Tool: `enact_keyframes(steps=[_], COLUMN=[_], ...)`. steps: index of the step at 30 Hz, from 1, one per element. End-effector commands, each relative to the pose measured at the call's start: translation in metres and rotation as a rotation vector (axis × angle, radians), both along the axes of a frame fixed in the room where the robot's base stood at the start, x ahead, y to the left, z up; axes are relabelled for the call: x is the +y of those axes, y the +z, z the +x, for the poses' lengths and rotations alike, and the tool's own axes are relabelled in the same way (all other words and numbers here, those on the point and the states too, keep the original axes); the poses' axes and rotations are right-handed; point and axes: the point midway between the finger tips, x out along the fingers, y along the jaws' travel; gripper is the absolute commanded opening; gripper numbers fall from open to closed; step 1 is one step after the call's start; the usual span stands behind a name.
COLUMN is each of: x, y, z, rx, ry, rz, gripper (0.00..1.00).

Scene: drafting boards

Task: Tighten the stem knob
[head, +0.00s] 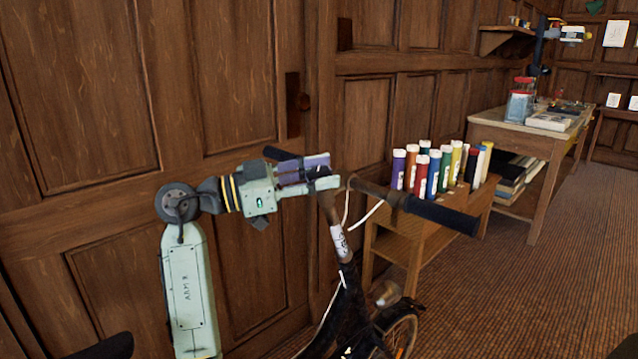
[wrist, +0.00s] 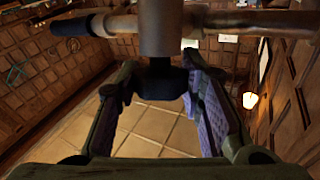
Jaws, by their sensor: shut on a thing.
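The bicycle's upright stem (head: 339,240) stands in the middle of the head view, with a pale label on it. In the wrist view the stem (wrist: 160,28) is a grey post crossing the handlebar. The stem knob (wrist: 160,84) is a dark, blunt piece at the near end of this post, between the two finger pads. My gripper (head: 320,180) reaches in from the left at the top of the stem. In the wrist view my gripper (wrist: 160,78) is shut on the knob. In the head view the fingers and handlebar hide the knob.
The handlebar's dark right grip (head: 442,214) sticks out to the right, with pale cables hanging by it. A low wooden bench (head: 405,241) with several coloured bottles (head: 433,174) stands behind. A wood-panelled wall is close behind my arm. Open floor (head: 540,290) lies to the right.

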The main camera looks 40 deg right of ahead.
Motion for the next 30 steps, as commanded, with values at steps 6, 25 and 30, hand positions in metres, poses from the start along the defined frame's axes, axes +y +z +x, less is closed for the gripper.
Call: enact_keyframes(steps=[6, 25, 30], x=[-0.0008, -0.0004, -0.0007], y=[0.0056, 0.0027, 0.0014], z=[0.0007, -0.0008, -0.0011], rx=[-0.066, -0.197, -0.207], ry=[-0.192, -0.546, -0.571], rz=[0.003, 0.015, 0.016], gripper=[0.07, 0.07, 0.07])
